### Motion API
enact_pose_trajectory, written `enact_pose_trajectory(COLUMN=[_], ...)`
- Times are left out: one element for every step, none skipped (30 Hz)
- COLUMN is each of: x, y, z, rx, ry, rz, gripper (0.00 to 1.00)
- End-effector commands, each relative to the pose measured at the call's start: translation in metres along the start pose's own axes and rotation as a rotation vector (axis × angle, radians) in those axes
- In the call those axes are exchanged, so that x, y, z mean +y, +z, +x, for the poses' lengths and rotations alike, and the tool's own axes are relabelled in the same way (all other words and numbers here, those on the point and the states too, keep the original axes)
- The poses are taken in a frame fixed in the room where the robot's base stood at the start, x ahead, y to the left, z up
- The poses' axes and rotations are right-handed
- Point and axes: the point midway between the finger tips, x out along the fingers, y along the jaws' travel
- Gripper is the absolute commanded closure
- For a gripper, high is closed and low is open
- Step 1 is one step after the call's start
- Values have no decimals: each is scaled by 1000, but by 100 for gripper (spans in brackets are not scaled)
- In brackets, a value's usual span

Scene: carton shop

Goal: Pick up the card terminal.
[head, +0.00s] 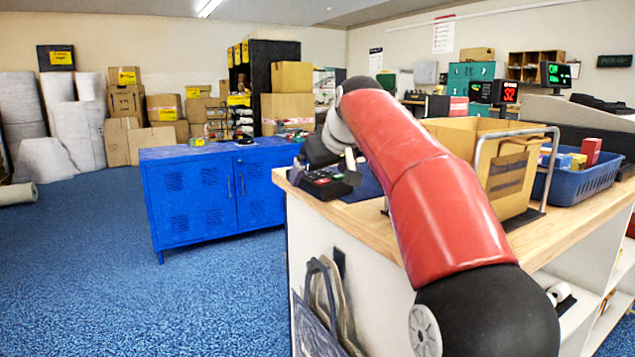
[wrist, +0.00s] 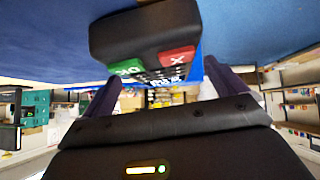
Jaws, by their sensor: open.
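The card terminal (head: 326,184) is dark with coloured keys and lies at the left end of the wooden counter (head: 370,217). In the wrist view the terminal (wrist: 140,32) is large and close, with a green key and a red key showing. My gripper (wrist: 164,88) is open, its two dark fingers apart with the terminal showing ahead of and between them. I see no finger clearly closed on it. In the head view my gripper (head: 322,157) is close by the terminal, and my arm hides part of the counter.
A cardboard box (head: 470,145) stands on the counter behind my arm, beside a metal frame (head: 553,165). A blue basket (head: 580,185) with small boxes sits at the right. A blue cabinet (head: 190,196) stands beyond the counter at the left. Open blue floor lies left of the counter.

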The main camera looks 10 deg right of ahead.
Motion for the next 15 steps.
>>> enact_pose_trajectory(x=[-2, -1, -1, -1, -1, -1, -1, -1, -1, -1, -1, -1, -1, -1, -1], y=[2, 1, 1, 1, 1, 1, 1, 1, 1, 1, 1, 1, 1, 1, 1], z=[10, 13, 18, 20, 23, 25, 26, 26, 26, 26, 26, 26, 26, 26, 26], rx=[-3, -2, -2, -2, -1, -1, 0, 0, 0, 0, 0, 0, 0, 0, 0], ry=[-2, -1, -1, -1, -1, -1, -1, 0, 0, 0, 0, 0, 0, 0, 0], rz=[0, 0, 0, 0, 0, 0, 0, 0, 0, 0, 0, 0, 0, 0, 0], gripper=[4, 4, 4, 4, 4, 4, 4, 4, 4, 4, 4, 4, 4, 6, 12])
